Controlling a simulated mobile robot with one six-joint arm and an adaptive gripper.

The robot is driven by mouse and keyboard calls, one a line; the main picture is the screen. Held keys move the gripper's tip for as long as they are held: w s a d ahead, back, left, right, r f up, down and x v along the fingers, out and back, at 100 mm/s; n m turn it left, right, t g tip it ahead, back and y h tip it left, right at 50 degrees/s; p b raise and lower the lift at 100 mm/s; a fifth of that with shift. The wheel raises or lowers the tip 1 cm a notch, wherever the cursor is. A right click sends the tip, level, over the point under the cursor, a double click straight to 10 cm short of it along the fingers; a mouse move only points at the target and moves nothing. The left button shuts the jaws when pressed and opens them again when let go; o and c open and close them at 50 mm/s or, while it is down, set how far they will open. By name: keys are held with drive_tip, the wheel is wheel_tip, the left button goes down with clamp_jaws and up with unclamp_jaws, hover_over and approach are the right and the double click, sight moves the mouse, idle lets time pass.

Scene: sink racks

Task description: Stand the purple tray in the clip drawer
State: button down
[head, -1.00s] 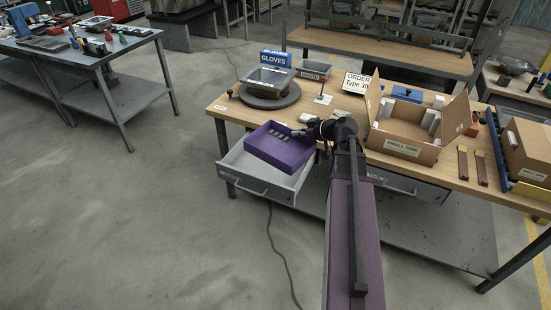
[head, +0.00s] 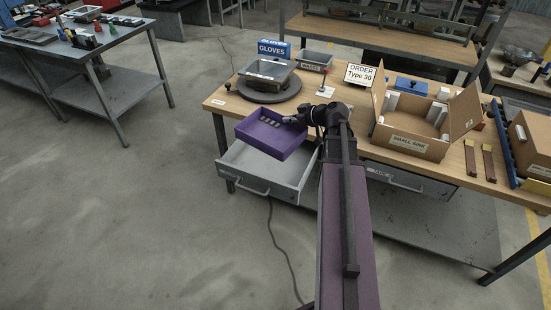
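The purple tray (head: 285,147) is tilted above the open drawer (head: 301,172) at the left of the bench, with several small grey pieces (head: 268,121) inside it. Its near side hangs over the drawer, and a gap shows between tray and drawer front. My gripper (head: 291,120) is at the tray's right rim and appears shut on it; the fingertips are small and dark. The drawer's label is too small to read. The part of the drawer under the tray is hidden.
Behind the tray, a grey bin (head: 268,72) sits on a dark round turntable (head: 270,92). An open cardboard box (head: 408,145) marked SMALL SINK stands right of my arm. An order sign (head: 360,75) stands behind. A second drawer (head: 408,181) is at the right. Floor left of the bench is clear.

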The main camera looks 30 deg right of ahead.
drive_tip(key=shift+d, duration=0.2)
drive_tip(key=shift+f, duration=0.1)
drive_tip(key=w+d+f+n+b, duration=0.1)
drive_tip(key=w+f+n+b, duration=0.1)
drive_tip(key=w+f+b, duration=0.5)
drive_tip(key=w+d+f+n+h+b, duration=0.1)
drive_tip(key=w+d+f+n+b, duration=0.1)
drive_tip(key=w+f+b, duration=0.5)
drive_tip(key=shift+w+d+f+n+g, duration=0.25)
drive_tip(key=shift+w+f+n, duration=0.25)
drive_tip(key=shift+w+f, duration=0.45)
drive_tip(key=shift+b, duration=0.35)
wheel_tip(320, 180, down, 6)
drive_tip(key=b, duration=0.6)
drive_tip(key=shift+f, duration=0.1)
drive_tip(key=shift+f+b, duration=1.8)
drive_tip(key=shift+b, duration=0.1)
